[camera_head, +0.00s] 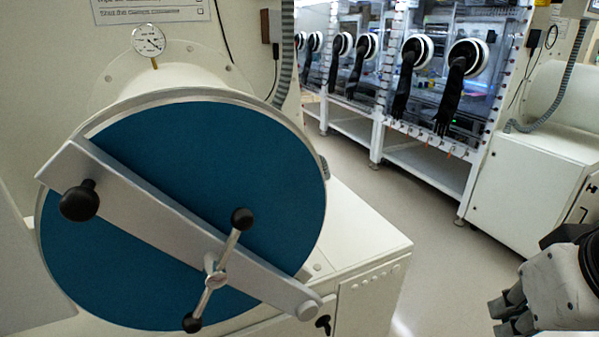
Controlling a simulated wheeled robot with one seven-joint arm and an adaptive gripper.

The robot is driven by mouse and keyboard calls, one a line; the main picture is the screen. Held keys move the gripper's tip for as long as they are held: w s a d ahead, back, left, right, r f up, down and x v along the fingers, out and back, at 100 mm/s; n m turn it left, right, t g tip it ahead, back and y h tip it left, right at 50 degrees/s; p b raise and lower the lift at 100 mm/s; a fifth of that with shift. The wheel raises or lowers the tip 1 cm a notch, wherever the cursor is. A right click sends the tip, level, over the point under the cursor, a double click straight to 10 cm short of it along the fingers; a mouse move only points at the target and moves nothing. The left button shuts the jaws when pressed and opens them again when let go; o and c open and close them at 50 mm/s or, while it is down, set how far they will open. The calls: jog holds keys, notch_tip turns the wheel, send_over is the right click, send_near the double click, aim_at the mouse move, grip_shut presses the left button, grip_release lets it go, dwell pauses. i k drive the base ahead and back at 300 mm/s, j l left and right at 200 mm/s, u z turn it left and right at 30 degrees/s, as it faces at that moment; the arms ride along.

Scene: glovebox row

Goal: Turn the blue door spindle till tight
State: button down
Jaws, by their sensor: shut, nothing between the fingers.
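The round blue door (255,190) closes the end of a white cylindrical chamber at the left. A grey metal bar (150,205) runs across it from upper left to lower right. The door spindle (215,277) sits on the bar right of and below the door's middle. Its silver cross handle is tilted, with one black ball knob (242,218) at the upper right and another (192,323) at the lower left. My gripper (500,312) is at the lower right edge, shut and empty, well apart from the spindle. Part of my arm is cut off by the frame.
A black knob (80,201) sticks out near the bar's upper left end. A dial gauge (148,40) stands above the door. A white cabinet (375,262) is below and right of it. Gloveboxes with black gloves (455,92) line the back. Open floor (440,235) lies between.

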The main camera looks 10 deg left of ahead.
aim_at(215, 276)
jog(key=k+l+u, duration=0.25)
jog(key=k, duration=0.15)
jog(key=k+l+u, duration=0.25)
jog(key=k, duration=0.15)
jog(key=j, duration=0.1)
